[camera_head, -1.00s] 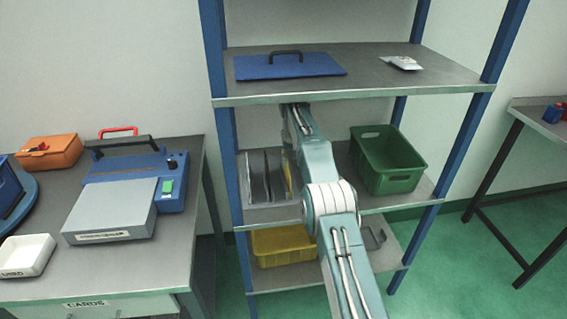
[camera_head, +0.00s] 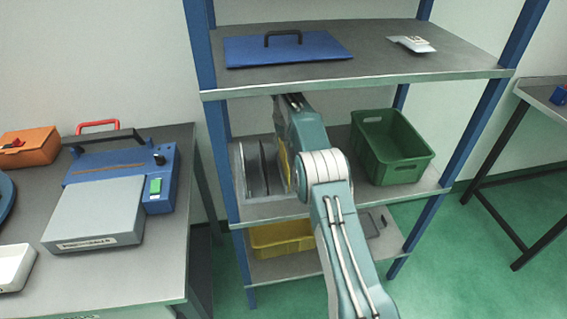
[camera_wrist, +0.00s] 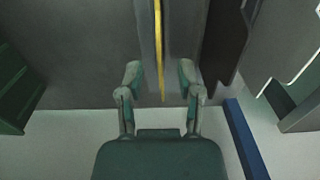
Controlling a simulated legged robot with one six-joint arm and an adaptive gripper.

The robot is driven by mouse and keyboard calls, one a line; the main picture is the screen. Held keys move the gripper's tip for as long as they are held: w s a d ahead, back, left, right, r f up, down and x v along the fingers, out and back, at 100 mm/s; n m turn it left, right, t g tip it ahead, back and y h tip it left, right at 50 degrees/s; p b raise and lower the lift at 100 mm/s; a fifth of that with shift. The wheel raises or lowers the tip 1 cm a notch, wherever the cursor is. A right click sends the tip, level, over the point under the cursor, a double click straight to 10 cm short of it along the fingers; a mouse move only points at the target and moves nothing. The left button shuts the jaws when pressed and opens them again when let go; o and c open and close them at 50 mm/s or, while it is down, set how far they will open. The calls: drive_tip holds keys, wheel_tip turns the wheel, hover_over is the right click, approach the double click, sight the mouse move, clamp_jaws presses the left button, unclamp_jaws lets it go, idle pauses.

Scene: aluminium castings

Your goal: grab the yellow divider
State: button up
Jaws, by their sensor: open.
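The yellow divider (camera_wrist: 159,45) shows edge-on in the wrist view as a thin upright yellow strip. In the head view a small part of the yellow divider (camera_head: 285,166) shows beside my arm, which hides the rest. My gripper (camera_wrist: 160,75) is open and empty, with one finger on each side of the strip's line. The strip's near end appears between the fingertips, roughly centred; I cannot tell how far below them it lies. In the head view my arm and the shelf above hide the gripper.
Grey dividers (camera_head: 252,168) stand just left of the yellow one on the middle shelf. A green bin (camera_head: 391,147) stands to the right. The upper shelf (camera_head: 350,76) overhangs my arm, and a blue post (camera_head: 212,140) is at the left. A yellow bin (camera_head: 268,237) sits below.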

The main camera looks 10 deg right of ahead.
sight(284, 152)
wheel_tip(284, 152, down, 4)
drive_tip(key=shift+s+f, duration=0.1)
clamp_jaws()
idle(0.5)
drive_tip(key=shift+r, duration=1.5)
drive_tip(key=shift+r, duration=0.25)
drive_tip(key=shift+s, duration=0.1)
drive_tip(key=shift+s, duration=0.35)
drive_tip(key=shift+s, duration=0.25)
